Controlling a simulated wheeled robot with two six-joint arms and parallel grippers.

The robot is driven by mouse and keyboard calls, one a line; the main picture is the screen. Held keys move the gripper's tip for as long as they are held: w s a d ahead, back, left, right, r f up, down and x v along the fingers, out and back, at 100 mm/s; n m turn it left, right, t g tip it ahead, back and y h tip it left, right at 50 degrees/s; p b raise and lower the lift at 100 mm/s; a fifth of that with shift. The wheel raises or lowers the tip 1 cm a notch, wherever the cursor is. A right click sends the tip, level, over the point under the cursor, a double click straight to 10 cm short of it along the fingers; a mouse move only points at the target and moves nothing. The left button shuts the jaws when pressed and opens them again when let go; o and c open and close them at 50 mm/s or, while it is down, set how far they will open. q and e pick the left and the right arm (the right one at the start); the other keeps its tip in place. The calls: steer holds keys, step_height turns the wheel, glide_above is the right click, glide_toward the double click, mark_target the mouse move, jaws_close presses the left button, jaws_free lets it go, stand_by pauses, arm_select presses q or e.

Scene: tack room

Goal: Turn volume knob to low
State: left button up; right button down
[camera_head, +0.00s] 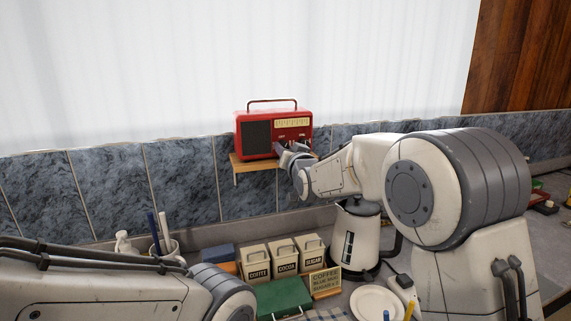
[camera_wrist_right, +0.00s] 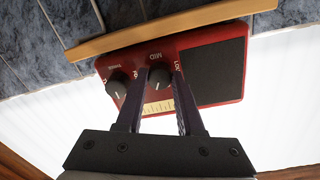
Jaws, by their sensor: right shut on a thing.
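The red radio (camera_head: 257,132) stands on a small wooden shelf on the tiled wall, with a dark speaker grille at its left and a cream dial. In the right wrist view the radio (camera_wrist_right: 192,48) appears upside down. My right gripper (camera_wrist_right: 160,72) has its two fingers on either side of the black volume knob (camera_wrist_right: 160,78) and is shut on it. The knob's white pointer mark shows between the fingers, and labels reading MID and LOW stand beside the knob. My left gripper is out of view; only part of that arm shows.
A second black knob (camera_wrist_right: 118,84) sits close beside the gripped one. The wooden shelf (camera_head: 252,165) holds the radio. Below on the counter are labelled canisters (camera_head: 283,257), a white kettle (camera_head: 358,237), a plate (camera_head: 375,302) and a cup of brushes (camera_head: 161,247).

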steer(key=shift+r+m+g+y+b, duration=0.15)
steer(key=shift+m+b, duration=1.05)
steer(key=shift+m, duration=1.65)
steer(key=shift+m+g+y+b, duration=0.2)
steer(key=shift+m+b, duration=0.95)
steer(key=shift+m, duration=1.7)
steer(key=c, duration=0.5)
jaws_free()
steer(key=shift+s, duration=0.1)
